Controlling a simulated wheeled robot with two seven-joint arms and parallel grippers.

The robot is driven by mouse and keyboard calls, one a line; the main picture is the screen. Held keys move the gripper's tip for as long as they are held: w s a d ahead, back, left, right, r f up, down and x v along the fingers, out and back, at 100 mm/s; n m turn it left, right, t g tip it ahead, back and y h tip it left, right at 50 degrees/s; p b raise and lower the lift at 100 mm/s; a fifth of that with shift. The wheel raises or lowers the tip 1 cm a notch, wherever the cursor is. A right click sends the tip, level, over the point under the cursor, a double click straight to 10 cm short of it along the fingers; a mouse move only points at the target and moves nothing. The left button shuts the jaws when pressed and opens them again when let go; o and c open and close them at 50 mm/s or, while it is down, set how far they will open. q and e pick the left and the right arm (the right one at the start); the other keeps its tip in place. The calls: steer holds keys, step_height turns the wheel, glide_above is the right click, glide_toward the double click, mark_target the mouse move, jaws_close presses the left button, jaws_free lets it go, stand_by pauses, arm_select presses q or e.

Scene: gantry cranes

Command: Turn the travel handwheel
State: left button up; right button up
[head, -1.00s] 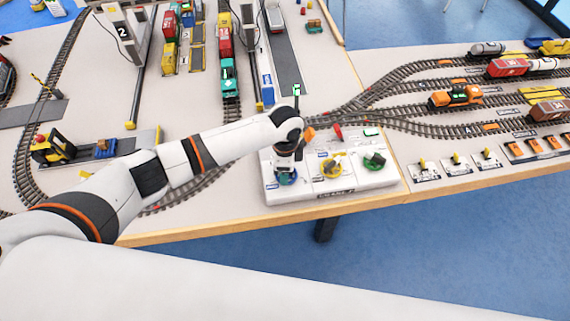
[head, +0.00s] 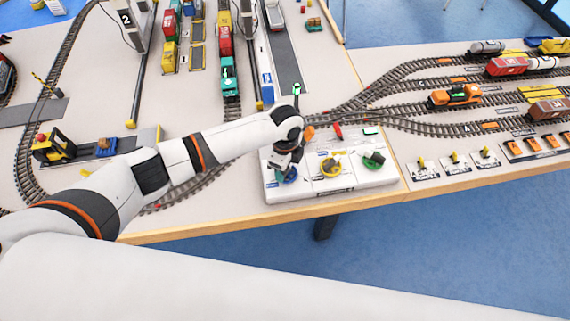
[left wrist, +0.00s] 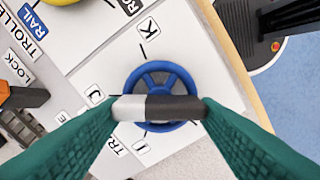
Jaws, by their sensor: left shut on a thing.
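The blue handwheel (head: 290,176) is at the left end of the white control panel (head: 335,191), near the table's front edge. In the left wrist view the blue handwheel (left wrist: 182,80) has a grey and white bar (left wrist: 158,107) across it. The green fingers of my left gripper (left wrist: 158,108) are shut on the two ends of this bar. Letter tags J, K and I surround the wheel. In the head view my left gripper (head: 286,165) comes down over the wheel and hides part of it. My right gripper is not in view.
A yellow handwheel (head: 331,167) and a green one (head: 374,160) sit to the right on the same panel. A red lever (head: 338,131) stands behind them. Tracks with wagons (head: 455,95) run at the right, and small yellow levers (head: 455,157) stand on plates in front.

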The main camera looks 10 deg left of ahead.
arm_select(q)
steer(key=o, duration=1)
step_height(320, 180, up, 12)
steer(key=shift+r+b, duration=0.1)
steer(key=shift+b, duration=0.85)
